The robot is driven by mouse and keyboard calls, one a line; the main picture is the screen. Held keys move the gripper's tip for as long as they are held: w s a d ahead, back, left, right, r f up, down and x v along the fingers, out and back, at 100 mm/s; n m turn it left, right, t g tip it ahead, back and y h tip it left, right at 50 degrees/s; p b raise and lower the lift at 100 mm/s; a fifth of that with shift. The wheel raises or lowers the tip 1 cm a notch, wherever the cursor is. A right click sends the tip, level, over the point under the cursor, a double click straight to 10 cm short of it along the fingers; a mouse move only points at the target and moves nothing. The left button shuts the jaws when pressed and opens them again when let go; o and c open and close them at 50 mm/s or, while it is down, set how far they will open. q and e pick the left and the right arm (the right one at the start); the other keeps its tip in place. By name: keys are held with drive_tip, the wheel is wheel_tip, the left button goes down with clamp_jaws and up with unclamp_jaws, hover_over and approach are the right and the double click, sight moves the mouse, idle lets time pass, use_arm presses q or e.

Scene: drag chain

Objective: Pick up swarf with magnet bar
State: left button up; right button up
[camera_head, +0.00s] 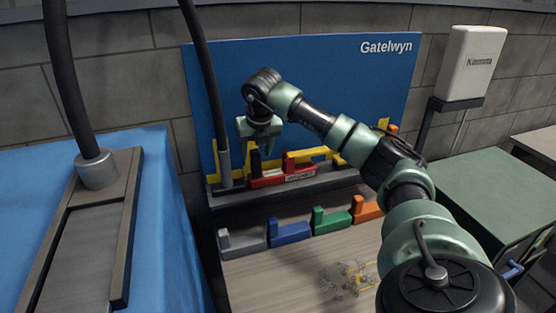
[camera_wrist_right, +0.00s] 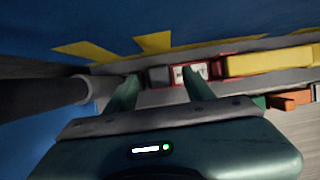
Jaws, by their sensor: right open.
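A red block-shaped bar with a raised handle and a pale label (camera_head: 268,181) lies on the grey ledge below the blue panel; it looks like the magnet bar, but I cannot read the label. It also shows in the right wrist view (camera_wrist_right: 205,71), beyond and between my finger tips. My right gripper (camera_head: 262,146) is above the bar's left end, fingers pointing down, open and empty. The right wrist view shows its two fingers (camera_wrist_right: 162,86) spread apart. Swarf (camera_head: 348,277), thin curly metal bits, lies scattered on the pale worktop near a yellow mark. My left gripper is out of view.
Grey (camera_head: 243,243), blue (camera_head: 290,233), green (camera_head: 332,222) and orange (camera_head: 368,210) blocks stand in a row before the ledge (camera_head: 240,197). A green cabinet (camera_head: 485,190) is right. Bare worktop (camera_head: 265,275) lies left of the swarf.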

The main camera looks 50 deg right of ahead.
drive_tip(key=x, duration=0.2)
drive_tip(key=shift+w+d+f, duration=0.1)
drive_tip(key=shift+w+f, duration=0.05)
drive_tip(key=shift+f, duration=0.1)
clamp_jaws()
drive_tip(key=shift+r, duration=0.1)
idle(1.1)
